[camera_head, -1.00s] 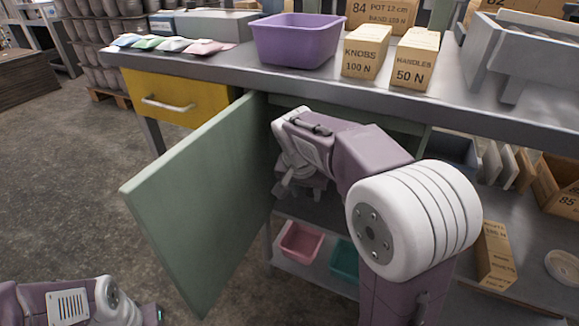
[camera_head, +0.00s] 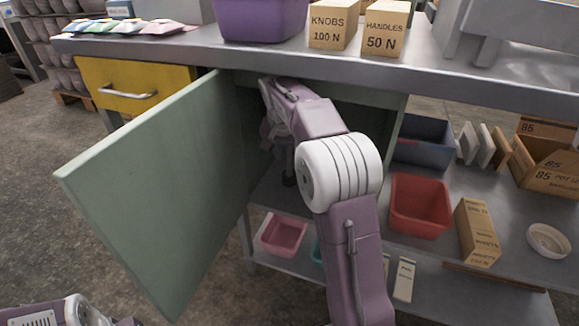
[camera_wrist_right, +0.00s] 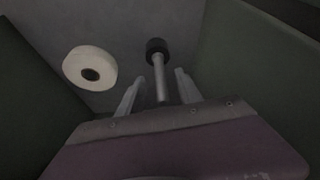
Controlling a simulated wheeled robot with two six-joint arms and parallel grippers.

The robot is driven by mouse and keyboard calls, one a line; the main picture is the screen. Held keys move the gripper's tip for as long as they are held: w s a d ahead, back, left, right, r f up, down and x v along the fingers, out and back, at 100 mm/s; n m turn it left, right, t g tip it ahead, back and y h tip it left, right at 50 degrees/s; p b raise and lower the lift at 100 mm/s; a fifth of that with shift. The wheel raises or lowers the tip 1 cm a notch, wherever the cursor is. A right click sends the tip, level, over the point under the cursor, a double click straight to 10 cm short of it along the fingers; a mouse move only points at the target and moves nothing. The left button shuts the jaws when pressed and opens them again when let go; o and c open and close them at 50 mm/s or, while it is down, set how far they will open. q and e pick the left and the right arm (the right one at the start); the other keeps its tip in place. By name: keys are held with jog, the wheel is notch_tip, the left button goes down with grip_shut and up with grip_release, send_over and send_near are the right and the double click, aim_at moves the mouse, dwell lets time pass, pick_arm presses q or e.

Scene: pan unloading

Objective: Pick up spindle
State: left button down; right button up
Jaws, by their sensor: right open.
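In the right wrist view, the spindle (camera_wrist_right: 160,82) is a pale shaft with a dark, wider end (camera_wrist_right: 157,46). My right gripper (camera_wrist_right: 158,76) is open, with one finger on each side of the shaft. Gaps show between the fingers and the shaft. The lower part of the shaft is hidden behind my gripper's body. In the head view, my right arm reaches into the open cabinet, and its gripper (camera_head: 275,135) is partly in shadow and half hidden by my arm. My left arm shows only at the bottom left edge, with its gripper out of frame.
A white roll-like ring (camera_wrist_right: 90,68) lies left of the spindle. Cabinet walls are close on both sides. The green cabinet door (camera_head: 150,190) stands open on the left. A pink bin (camera_head: 283,234) sits below; a red bin (camera_head: 420,205) stands right of my arm.

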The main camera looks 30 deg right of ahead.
aim_at(290, 160)
jog(key=shift+w+d, duration=0.15)
jog(key=b+x, duration=0.3)
jog(key=x, duration=0.2)
jog(key=shift+w+d+f+b, duration=0.1)
jog(key=shift+w+d+b, duration=0.05)
jog(key=shift+b, duration=0.2)
grip_shut()
